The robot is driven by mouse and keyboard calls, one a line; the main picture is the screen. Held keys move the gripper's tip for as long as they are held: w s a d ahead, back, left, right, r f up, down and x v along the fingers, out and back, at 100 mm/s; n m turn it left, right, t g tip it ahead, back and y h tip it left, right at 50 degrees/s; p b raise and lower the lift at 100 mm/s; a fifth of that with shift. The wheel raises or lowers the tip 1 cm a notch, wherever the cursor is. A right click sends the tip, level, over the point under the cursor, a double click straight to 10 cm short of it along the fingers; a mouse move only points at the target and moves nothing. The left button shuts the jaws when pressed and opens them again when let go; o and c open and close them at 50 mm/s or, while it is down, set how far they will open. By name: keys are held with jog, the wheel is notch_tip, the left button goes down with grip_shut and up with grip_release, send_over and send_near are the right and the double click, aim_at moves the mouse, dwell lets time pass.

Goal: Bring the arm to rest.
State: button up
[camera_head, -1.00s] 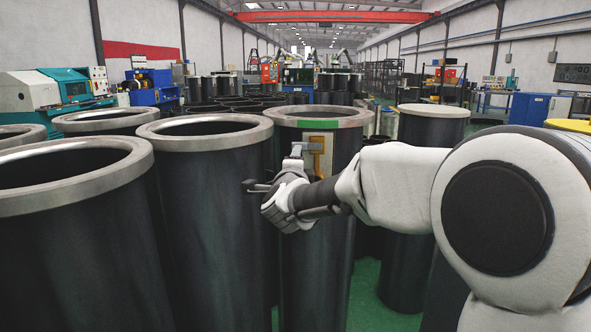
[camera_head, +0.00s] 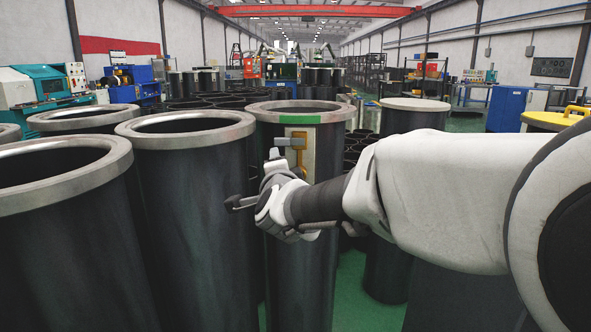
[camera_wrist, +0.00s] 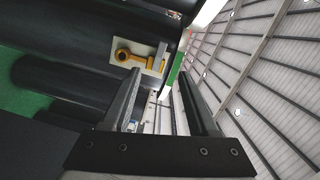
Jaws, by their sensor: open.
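My gripper (camera_head: 252,176) is in front of the dark flanged cylinder (camera_head: 300,250) that has a green mark on its rim. In the wrist view my gripper (camera_wrist: 160,80) shows two dark jaws apart with nothing held between them. A pale plate (camera_head: 310,148) with a yellow-orange latch (camera_head: 298,142) is on that cylinder's upper side. The latch also shows in the wrist view (camera_wrist: 135,57), beyond the jaws and clear of them. My forearm hides part of the cylinder's side.
Open dark cylinders with grey rims stand close on the left (camera_head: 185,128). A cylinder with a pale closed top (camera_head: 415,104) stands right of centre, behind my arm. A yellow-topped one (camera_head: 550,120) is at the right. Green floor (camera_head: 350,295) shows between them.

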jog(key=s+d+f+n+g+h, duration=0.1)
jog(key=s+d+f+n+g, duration=0.4)
jog(key=s, duration=0.6)
jog(key=s+d+f+n+g, duration=0.2)
jog(key=s+d+f+n, duration=0.2)
jog(key=s+d, duration=0.5)
jog(key=s+d+f+n+g+h, duration=0.1)
jog(key=s+d+f+n+g, duration=0.35)
jog(key=s, duration=0.75)
notch_tip(320, 180, up, 20)
jog(key=s+p, duration=0.1)
jog(key=p, duration=1.9)
jog(key=shift+d+r+n, duration=0.2)
jog(key=shift+d+n, duration=0.15)
jog(key=shift+n, duration=0.1)
jog(key=shift+c, duration=0.3)
